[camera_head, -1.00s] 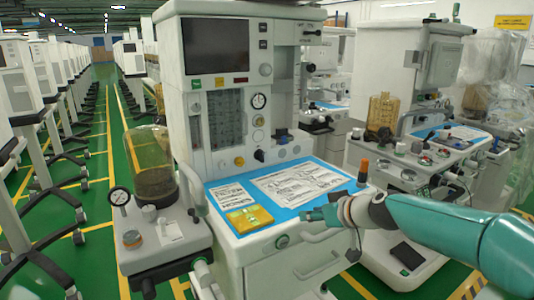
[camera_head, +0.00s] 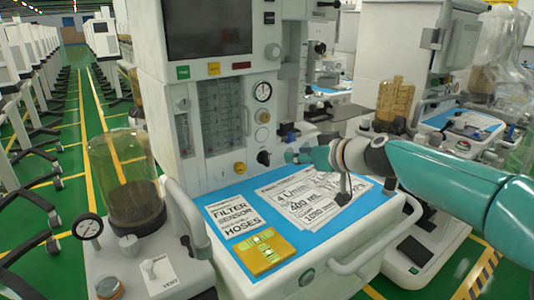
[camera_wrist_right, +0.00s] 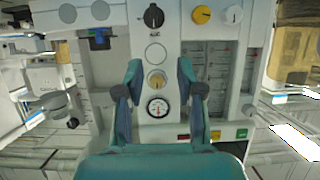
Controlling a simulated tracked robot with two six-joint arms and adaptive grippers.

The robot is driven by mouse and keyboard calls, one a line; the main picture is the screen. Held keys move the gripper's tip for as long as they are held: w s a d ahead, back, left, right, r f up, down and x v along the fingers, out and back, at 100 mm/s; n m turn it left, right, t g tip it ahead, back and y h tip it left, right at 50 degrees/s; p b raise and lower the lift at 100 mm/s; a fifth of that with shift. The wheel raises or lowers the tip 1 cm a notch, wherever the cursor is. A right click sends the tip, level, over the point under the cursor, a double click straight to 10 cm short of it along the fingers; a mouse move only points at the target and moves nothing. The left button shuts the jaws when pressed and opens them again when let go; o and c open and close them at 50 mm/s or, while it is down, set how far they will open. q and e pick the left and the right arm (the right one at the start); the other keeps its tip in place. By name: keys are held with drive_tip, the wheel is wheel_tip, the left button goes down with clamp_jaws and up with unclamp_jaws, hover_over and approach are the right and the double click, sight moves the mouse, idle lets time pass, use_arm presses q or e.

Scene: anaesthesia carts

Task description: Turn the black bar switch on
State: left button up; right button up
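The black bar switch (camera_head: 263,157) is a small black knob low on the front panel of the anaesthesia cart, below the round gauge. It also shows in the right wrist view (camera_wrist_right: 153,15) near the top edge, where the picture is upside down. I cannot tell its setting. My right gripper (camera_head: 291,156) is in front of the panel, just right of the switch in the head view. In the right wrist view its two teal fingers (camera_wrist_right: 160,68) are apart with nothing held between them. My left gripper is not in view.
A gauge (camera_head: 263,91) and a yellow knob (camera_head: 240,169) are on the same panel. Printed sheets (camera_head: 318,197) and a yellow pad (camera_head: 265,252) lie on the blue worktop. A handle rail (camera_head: 378,243) curves along the worktop's front right.

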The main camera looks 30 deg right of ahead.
sight(268, 155)
drive_tip(key=p+x, duration=0.1)
drive_tip(key=x, duration=0.9)
drive_tip(key=d+p+x, duration=0.1)
drive_tip(key=x, duration=0.4)
drive_tip(key=shift+w+f+p, duration=0.1)
drive_tip(key=shift+w+p, duration=0.05)
drive_tip(key=shift+p, duration=0.2)
clamp_jaws()
